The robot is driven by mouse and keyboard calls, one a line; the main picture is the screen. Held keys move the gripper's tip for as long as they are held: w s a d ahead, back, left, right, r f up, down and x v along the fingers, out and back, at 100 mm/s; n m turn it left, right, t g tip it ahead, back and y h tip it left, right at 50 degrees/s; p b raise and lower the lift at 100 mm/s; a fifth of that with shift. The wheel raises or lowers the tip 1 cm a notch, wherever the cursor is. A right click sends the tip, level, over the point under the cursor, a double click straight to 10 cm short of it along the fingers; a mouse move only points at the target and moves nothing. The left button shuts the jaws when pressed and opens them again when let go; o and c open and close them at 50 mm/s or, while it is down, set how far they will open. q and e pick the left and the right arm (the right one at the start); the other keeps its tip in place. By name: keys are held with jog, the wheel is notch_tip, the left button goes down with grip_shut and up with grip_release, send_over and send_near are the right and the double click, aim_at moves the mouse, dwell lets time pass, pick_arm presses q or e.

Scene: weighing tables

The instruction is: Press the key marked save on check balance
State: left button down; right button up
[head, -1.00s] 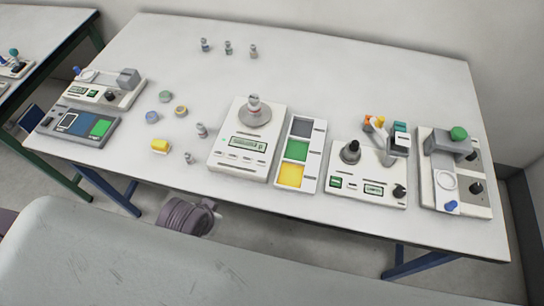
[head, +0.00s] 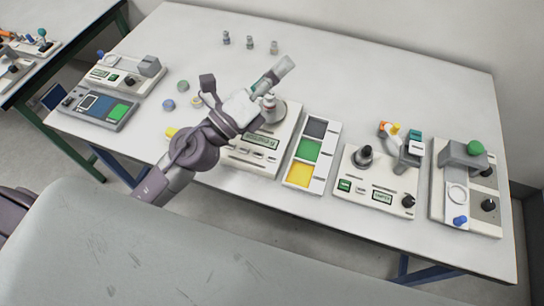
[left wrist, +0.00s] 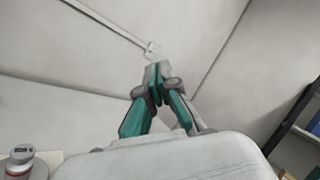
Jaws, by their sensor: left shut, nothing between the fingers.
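A white balance (head: 288,140) stands near the middle of the table, with a green display (head: 262,141) and a row of small keys (head: 257,155) on its front. The key markings are too small to read. A grey weight (head: 268,108) sits on its round pan; a weight also shows at the lower left of the left wrist view (left wrist: 20,158). My left gripper (head: 287,66) is shut and empty, raised above the balance's back side. My left arm hides the left part of the balance. The gripper's shut fingers show in the left wrist view (left wrist: 154,72). My right gripper is not in view.
A tray with grey, green and yellow squares (head: 325,160) stands right of the balance. Two more devices (head: 350,185) (head: 440,200) stand further right. At left are a device (head: 108,75) and a blue-grey panel (head: 80,115). Several small weights lie around; the table's back right is clear.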

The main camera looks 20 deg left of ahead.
pick_arm(q)
jog(key=s+d+f+m+g+h, duration=0.1)
jog(key=d+f+m+g+h, duration=0.1)
jog(key=d+m+g, duration=0.3)
jog(key=s+d+f+m+g+h, duration=0.1)
jog(key=m+g+h, duration=0.15)
jog(key=m, duration=0.45)
jog(key=m+g+y, duration=0.6)
jog(key=m+y, duration=0.3)
jog(key=m, duration=0.2)
send_over(270, 159)
notch_tip(270, 159, down, 14)
jog(key=shift+r, duration=0.1)
notch_tip(270, 159, down, 8)
jog(key=b, duration=0.4)
jog(key=shift+b, duration=0.35)
jog(key=shift+f+b, duration=0.45)
jog(key=shift+b, duration=0.05)
